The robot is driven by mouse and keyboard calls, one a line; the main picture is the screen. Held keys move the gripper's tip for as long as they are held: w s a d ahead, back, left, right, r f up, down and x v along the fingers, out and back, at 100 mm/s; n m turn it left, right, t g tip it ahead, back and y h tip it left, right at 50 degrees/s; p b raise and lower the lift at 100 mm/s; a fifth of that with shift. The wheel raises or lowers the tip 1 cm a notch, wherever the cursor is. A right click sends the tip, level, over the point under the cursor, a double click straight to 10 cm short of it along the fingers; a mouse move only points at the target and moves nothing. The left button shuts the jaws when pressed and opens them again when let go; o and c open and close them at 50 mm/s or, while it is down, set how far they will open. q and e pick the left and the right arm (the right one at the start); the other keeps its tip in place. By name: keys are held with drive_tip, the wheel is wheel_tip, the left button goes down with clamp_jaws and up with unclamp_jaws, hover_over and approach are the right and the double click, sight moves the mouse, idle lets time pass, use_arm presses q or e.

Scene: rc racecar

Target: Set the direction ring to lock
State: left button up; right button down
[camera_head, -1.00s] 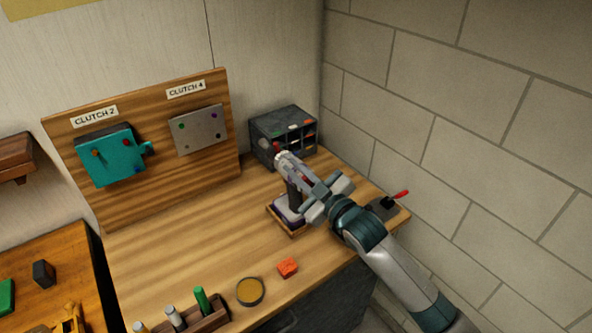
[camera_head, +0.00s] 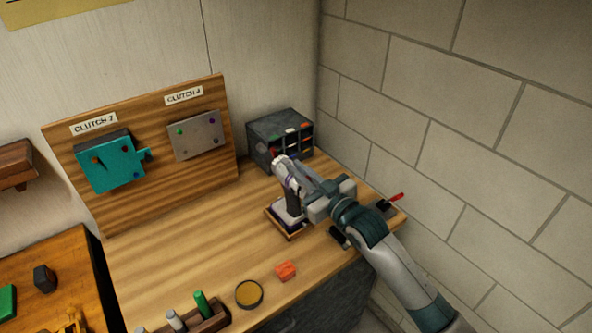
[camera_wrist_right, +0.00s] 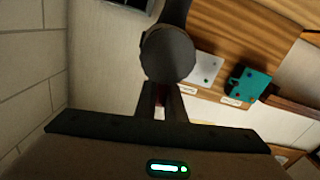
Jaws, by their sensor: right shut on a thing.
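A cordless driver stands upright in a small wooden tray (camera_head: 293,237) on the bench, with a dark handle (camera_head: 293,201) and a white and purple base. Its pale upper body (camera_head: 285,172) points up and to the left. My right gripper (camera_head: 303,181) is at the driver's upper body, shut on it. In the right wrist view, the dark round end of the driver (camera_wrist_right: 167,55) lies just beyond the fingers (camera_wrist_right: 167,103). The direction ring and its marks are too small or hidden to tell. My left gripper is not in view.
A drawer organizer (camera_head: 281,137) stands behind the driver. A board with clutch labels (camera_head: 190,185) stands at the left. An orange block (camera_head: 286,271), a round tin (camera_head: 249,293) and a bit rack (camera_head: 209,318) lie in front. A red-handled thing (camera_head: 396,197) is near the wall. The bench's middle is clear.

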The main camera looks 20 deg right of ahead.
drive_tip(key=shift+w+d+m, duration=0.15)
drive_tip(key=shift+d+m, duration=0.2)
drive_tip(key=shift+m, duration=0.45)
drive_tip(key=c, duration=1.8)
unclamp_jaws()
drive_tip(key=shift+c, duration=0.2)
drive_tip(key=shift+s+d+f, duration=0.15)
drive_tip(key=shift+s+d, duration=0.1)
drive_tip(key=shift+s, duration=0.4)
drive_tip(key=b+v, duration=0.6)
drive_tip(key=v, duration=1)
drive_tip(key=shift+r, duration=0.2)
